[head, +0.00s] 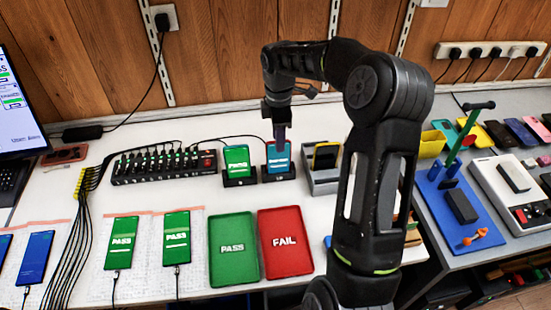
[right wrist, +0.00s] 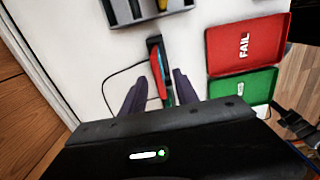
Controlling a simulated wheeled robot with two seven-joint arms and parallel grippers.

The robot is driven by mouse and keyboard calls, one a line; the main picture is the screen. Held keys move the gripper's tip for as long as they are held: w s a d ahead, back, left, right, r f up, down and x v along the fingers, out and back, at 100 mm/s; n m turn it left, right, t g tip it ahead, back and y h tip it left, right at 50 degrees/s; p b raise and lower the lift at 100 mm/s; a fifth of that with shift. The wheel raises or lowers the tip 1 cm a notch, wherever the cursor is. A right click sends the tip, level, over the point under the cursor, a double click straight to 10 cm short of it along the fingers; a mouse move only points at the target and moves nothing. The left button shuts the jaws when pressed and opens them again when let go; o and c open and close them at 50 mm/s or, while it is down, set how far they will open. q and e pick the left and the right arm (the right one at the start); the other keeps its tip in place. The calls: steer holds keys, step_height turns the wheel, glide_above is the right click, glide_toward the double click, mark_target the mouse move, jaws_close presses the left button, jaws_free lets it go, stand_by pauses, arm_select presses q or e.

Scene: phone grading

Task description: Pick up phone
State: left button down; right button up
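A phone with a blue screen (head: 279,158) stands upright in a black dock (head: 279,176) near the back of the white table. In the right wrist view this phone (right wrist: 159,70) shows edge-on as a thin red and blue strip. My right gripper (head: 279,139) points down at its top, partly covering it. In the wrist view my right gripper (right wrist: 159,90) has its fingers spread apart, one on each side of the phone's line, with gaps visible. A green-screen phone (head: 237,161) stands in a second dock just left. My left gripper is not in view.
A green PASS tray (head: 233,276) and red FAIL tray (head: 285,270) lie in front of the docks. A grey holder (head: 318,183) with a yellow-edged phone stands close right. A black charging hub (head: 165,168) with cables is left. Two PASS phones (head: 122,243) (head: 177,238) lie front left.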

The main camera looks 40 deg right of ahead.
mark_target(278, 156)
steer(key=shift+a, duration=0.1)
steer(key=shift+f, duration=1.3)
step_height(278, 156, down, 4)
steer(key=shift+f+p, duration=0.1)
steer(key=shift+p, duration=0.9)
steer(key=shift+w+f, duration=0.1)
steer(key=shift+f, duration=0.4)
steer(key=shift+c, duration=0.4)
